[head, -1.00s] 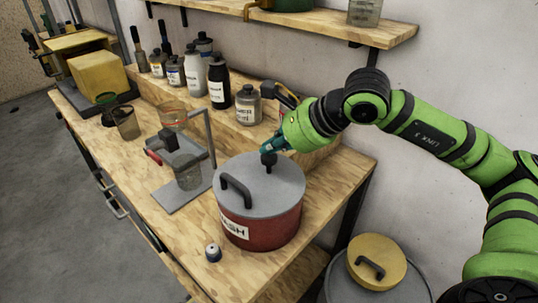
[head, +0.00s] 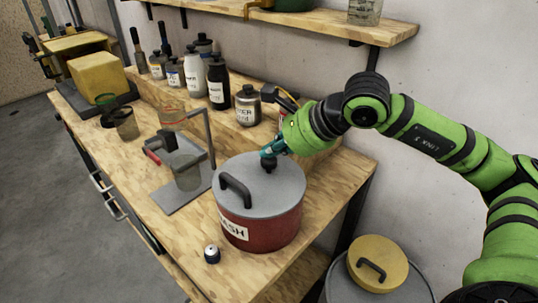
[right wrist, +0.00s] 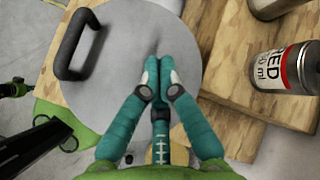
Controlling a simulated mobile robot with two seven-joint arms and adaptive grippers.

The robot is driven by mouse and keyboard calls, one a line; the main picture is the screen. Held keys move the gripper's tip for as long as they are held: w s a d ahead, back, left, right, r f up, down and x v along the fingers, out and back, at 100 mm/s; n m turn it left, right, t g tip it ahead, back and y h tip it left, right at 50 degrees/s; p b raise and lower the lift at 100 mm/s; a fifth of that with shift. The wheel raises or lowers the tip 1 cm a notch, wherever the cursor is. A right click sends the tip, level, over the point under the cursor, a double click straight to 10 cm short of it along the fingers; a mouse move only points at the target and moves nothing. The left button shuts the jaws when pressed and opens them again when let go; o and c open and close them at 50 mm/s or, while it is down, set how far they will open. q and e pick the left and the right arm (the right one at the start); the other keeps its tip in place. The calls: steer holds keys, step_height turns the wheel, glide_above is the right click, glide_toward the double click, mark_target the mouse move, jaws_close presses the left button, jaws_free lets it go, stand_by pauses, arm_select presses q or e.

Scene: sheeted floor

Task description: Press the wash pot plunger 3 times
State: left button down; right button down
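The red wash pot (head: 262,225) stands on the wooden bench with a white label on its front. My left gripper is not in view.
A grey stand with a beaker (head: 187,173) is left of the pot. Several bottles line the raised ledge behind, including a labelled jar (head: 248,105). A lidded bin (head: 377,263) is at lower right.

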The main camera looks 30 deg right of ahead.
mark_target(272, 160)
steer(key=shift+f+b, duration=0.45)
steer(key=shift+f, duration=0.2)
steer(key=shift+r, duration=0.1)
stand_by(0.4)
steer(key=shift+r+p, duration=0.85)
steer(key=shift+r, duration=0.75)
step_height(272, 160, up, 5)
steer(key=p, duration=0.3)
